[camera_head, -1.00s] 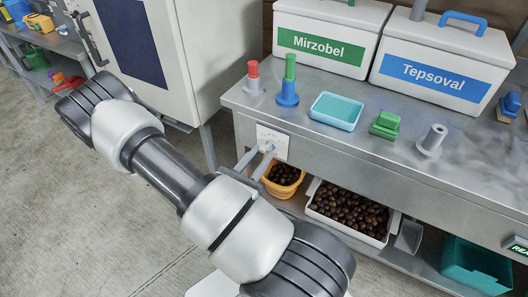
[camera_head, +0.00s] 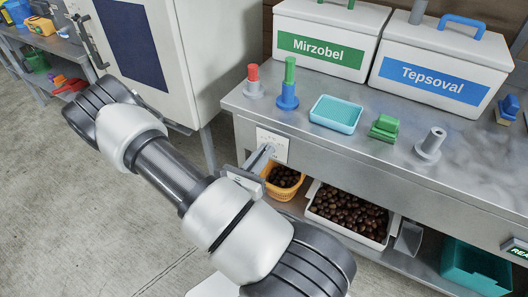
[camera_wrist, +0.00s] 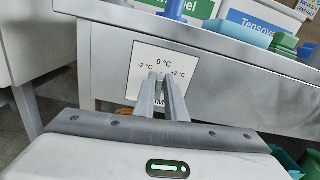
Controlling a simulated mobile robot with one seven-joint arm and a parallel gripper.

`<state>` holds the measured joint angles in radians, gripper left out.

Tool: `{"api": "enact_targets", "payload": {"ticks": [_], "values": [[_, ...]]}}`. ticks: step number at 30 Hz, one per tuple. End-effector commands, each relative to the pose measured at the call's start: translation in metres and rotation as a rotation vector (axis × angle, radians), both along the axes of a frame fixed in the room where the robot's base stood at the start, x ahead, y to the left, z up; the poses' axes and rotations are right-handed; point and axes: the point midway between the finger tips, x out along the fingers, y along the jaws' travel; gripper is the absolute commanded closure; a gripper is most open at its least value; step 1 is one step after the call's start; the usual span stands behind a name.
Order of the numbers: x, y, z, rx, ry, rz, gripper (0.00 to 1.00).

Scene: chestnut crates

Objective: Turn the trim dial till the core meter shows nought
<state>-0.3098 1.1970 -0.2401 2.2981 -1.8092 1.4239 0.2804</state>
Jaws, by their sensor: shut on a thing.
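The trim dial's white plate (camera_head: 273,144) is on the front face of the metal bench. In the wrist view the plate (camera_wrist: 146,60) reads 0 °C at the top, -2 °C at left and +2 °C at right; lettering below is partly covered. My gripper (camera_wrist: 163,77) reaches straight to the plate's middle, its fingers close together and shut on the trim dial. The fingers hide the dial, so its pointer cannot be read. A dark display with green letters (camera_head: 519,251), cut off at the right edge, starts with "REA"; I cannot tell whether it is the core meter.
Under the bench are an orange basket (camera_head: 278,191) and a white tray (camera_head: 319,211) of chestnuts, and a teal bin (camera_head: 457,266). On top stand the Mirzobel crate (camera_head: 323,68), the Tepsoval crate (camera_head: 438,105) and a light-blue tray (camera_head: 334,123). A cabinet (camera_head: 190,60) stands at left.

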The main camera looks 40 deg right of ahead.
Motion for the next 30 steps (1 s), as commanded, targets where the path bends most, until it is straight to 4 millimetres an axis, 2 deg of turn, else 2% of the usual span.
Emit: {"api": "enact_targets", "payload": {"ticks": [1,7,18,19,22,30], "values": [[0.0016,0.0018,0.0053,-0.024,0.062,0.005,1.0],[0.0047,0.0029,0.0014,-0.111,0.275,0.003,1.0],[0.0048,0.0024,-0.0015,-0.133,0.325,-0.001,1.0],[0.0048,0.0024,-0.0015,-0.133,0.325,0.0,0.87],[0.0048,0.0024,-0.0015,-0.133,0.325,0.0,0.71],[0.0049,0.0026,-0.0015,-0.132,0.324,0.0,0.7]]}}
